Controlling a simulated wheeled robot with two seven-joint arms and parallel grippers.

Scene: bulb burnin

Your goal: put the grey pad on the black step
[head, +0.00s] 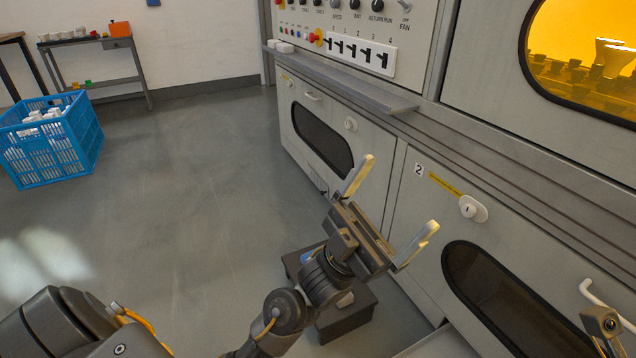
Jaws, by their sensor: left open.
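The black step (345,320) is a low dark block on the floor beside the cabinet, largely hidden behind my left wrist. My left gripper (400,194) is above and in front of it in the picture, its two pale fingers wide apart with nothing between them. The pad is not clearly seen elsewhere. A dark part of my right arm shows at the lower right edge, its fingers not visible.
The grey cabinet (400,215) with doors, white knobs and a narrow ledge (350,80) fills the right side. A blue crate (50,145) with white items stands at left, and a small table (95,88) behind. The floor between is clear.

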